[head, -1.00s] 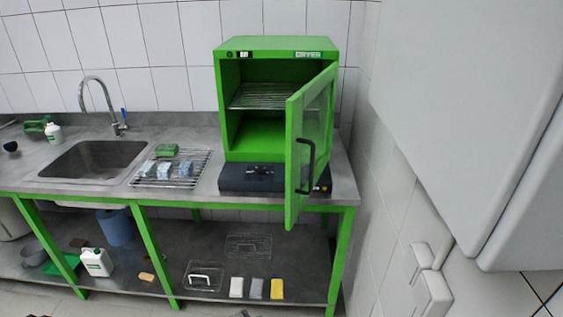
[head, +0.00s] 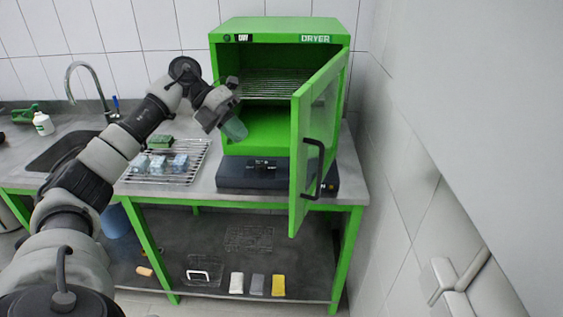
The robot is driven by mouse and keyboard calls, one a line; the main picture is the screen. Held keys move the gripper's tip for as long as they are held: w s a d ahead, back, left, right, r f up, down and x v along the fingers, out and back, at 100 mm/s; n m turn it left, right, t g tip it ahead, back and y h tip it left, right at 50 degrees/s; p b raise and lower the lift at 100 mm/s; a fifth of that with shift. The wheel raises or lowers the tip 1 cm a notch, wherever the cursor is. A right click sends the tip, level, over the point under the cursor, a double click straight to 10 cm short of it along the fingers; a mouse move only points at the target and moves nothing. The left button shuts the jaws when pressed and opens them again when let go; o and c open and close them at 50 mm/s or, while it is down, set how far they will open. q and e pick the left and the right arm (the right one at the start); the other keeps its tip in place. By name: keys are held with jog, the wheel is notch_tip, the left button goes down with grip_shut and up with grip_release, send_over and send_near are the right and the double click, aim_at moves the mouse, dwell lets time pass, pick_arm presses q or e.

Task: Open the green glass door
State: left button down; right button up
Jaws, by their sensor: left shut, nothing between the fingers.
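The green glass door (head: 313,150) of the green dryer (head: 226,100) stands open, swung out toward me on its right-hand hinge side. Its dark handle (head: 313,168) is on the door's outer face. The dryer's inside and its wire shelf show through the opening. My left gripper (head: 233,128) is at the left front of the dryer opening, apart from the door and handle. It is shut, with nothing held. My right gripper is not in view.
The dryer stands on a dark base unit (head: 262,173) on the grey counter. A wire rack (head: 186,178) with sponge-like blocks lies to its left, beside the sink (head: 62,150). A tiled wall and a white cabinet (head: 470,90) bound the right side.

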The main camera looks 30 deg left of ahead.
pick_arm(q)
jog(key=d+r+p+x, duration=0.1)
jog(key=p+x, duration=0.4)
jog(key=x, duration=0.7)
jog(key=shift+d, duration=0.4)
jog(key=shift+w+r, duration=0.1)
jog(key=shift+r, duration=0.05)
